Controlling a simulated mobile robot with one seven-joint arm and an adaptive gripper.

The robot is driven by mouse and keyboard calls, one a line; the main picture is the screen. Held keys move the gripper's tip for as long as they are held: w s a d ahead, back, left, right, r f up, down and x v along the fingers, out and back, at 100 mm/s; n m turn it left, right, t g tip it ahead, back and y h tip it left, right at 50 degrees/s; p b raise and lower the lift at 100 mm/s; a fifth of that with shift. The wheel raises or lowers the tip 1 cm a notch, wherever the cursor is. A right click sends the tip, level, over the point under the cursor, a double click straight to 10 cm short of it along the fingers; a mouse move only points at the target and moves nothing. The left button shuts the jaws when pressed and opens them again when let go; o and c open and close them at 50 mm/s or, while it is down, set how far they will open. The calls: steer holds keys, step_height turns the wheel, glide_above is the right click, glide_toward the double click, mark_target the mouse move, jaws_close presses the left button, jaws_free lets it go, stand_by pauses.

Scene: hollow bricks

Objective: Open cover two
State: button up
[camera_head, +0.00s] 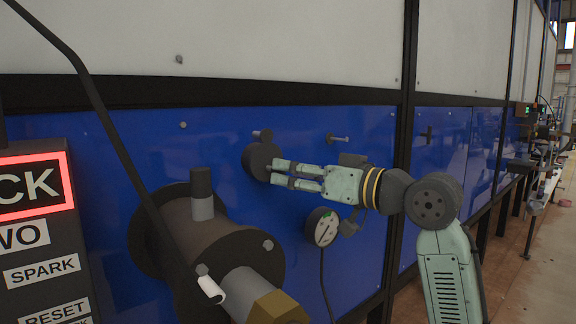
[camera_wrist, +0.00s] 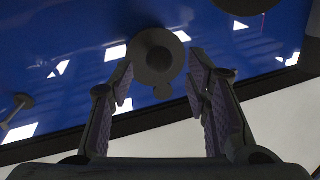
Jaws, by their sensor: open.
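A round dark cover (camera_head: 262,161) with a small tab at its top sits on the blue panel (camera_head: 370,150). No label on it is readable, so I cannot tell whether it is cover two. In the wrist view the dark cover (camera_wrist: 157,58) is near the top middle, with a raised round centre and its tab toward the bottom. My gripper (camera_head: 275,173) reaches in from the right, its fingertips close to the cover. In the wrist view my gripper (camera_wrist: 161,78) is open, with one finger on each side of the cover's lower part. Contact cannot be told.
A thick flanged pipe (camera_head: 215,240) juts out at lower left, below the cover. A dial gauge (camera_head: 323,227) hangs below my gripper. A small peg (camera_head: 338,138) sticks out at upper right. A black cable (camera_head: 110,130) crosses the left. A lettered sign (camera_head: 40,235) stands far left.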

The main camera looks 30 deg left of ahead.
steer(key=shift+w+a, duration=0.15)
steer(key=shift+a, duration=0.8)
jaws_close()
